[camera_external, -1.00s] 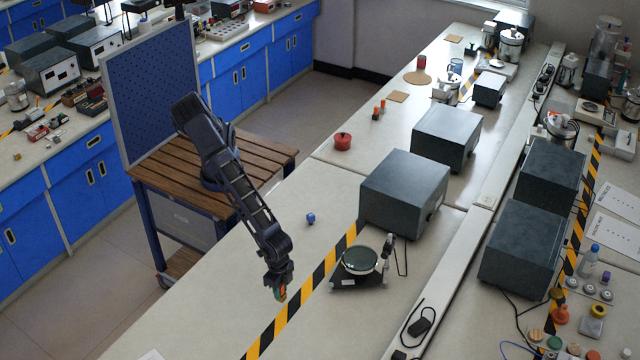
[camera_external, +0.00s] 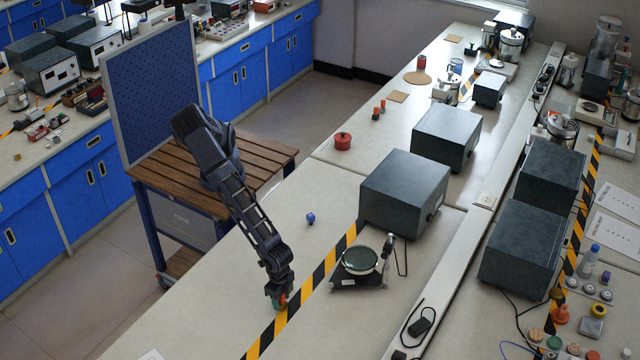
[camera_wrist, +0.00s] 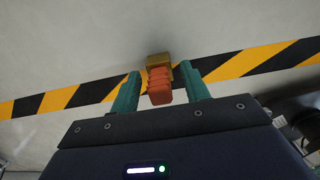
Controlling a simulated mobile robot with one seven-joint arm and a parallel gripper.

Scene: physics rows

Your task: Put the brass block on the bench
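My gripper (camera_external: 279,303) is low over the bench (camera_external: 215,318), at the left edge of the striped tape. In the wrist view, its two teal fingers (camera_wrist: 160,75) stand apart, with narrow gaps beside an orange ribbed piece (camera_wrist: 160,87) between them. A brass-coloured block (camera_wrist: 158,60) shows at the far end of the orange piece, just past the fingertips, against the tape. I cannot tell whether the two are one object. The brass part appears at bench level; exact contact is unclear. In the external view the gripper mostly hides it.
Black-and-yellow tape (camera_external: 318,275) crosses the bench. A balance-like device with a round dish (camera_external: 359,261) stands right of my gripper. A small blue object (camera_external: 310,218), a red pot (camera_external: 343,141) and a dark grey box (camera_external: 405,188) are farther back. The near-left bench is clear.

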